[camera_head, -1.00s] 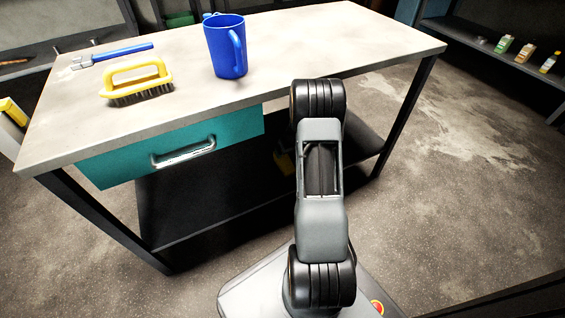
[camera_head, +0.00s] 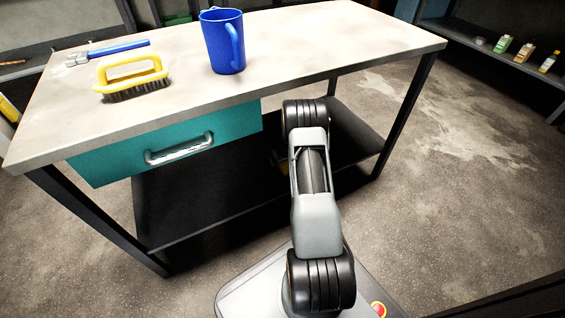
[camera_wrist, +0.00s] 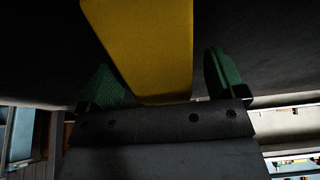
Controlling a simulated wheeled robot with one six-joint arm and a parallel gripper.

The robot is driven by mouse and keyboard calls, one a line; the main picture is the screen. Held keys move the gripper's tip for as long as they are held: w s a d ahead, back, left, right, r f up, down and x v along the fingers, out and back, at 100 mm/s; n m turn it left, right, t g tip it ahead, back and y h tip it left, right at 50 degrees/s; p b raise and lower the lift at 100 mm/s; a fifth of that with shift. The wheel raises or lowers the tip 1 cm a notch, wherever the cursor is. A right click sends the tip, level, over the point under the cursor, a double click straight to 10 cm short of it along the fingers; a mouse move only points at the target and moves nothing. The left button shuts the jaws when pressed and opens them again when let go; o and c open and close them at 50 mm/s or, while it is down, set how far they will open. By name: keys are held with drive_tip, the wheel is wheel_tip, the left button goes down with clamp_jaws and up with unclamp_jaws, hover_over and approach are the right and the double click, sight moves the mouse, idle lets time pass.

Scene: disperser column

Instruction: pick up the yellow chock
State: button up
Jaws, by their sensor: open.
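The yellow chock (camera_wrist: 150,45) fills the upper middle of the wrist view, on a dark surface. My gripper (camera_wrist: 163,78) is open, with one green finger on each side of the chock. A gap shows on the right side; the left finger is close to the chock's edge, and I cannot tell whether it touches. In the head view a small bit of yellow (camera_head: 280,157), likely the chock, shows on the lower shelf (camera_head: 205,200) beside my arm. My gripper is hidden there behind my arm.
The worktop (camera_head: 330,40) is above the shelf, with a teal drawer (camera_head: 225,128) under it. On top are a blue mug (camera_head: 222,42), a yellow-handled brush (camera_head: 132,78) and a blue-handled tool (camera_head: 110,52). Table legs (camera_head: 405,115) flank the shelf.

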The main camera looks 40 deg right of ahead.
drive_tip(key=shift+c, duration=0.4)
drive_tip(key=c, duration=1)
drive_tip(key=shift+c, duration=0.2)
drive_tip(key=shift+r, duration=0.1)
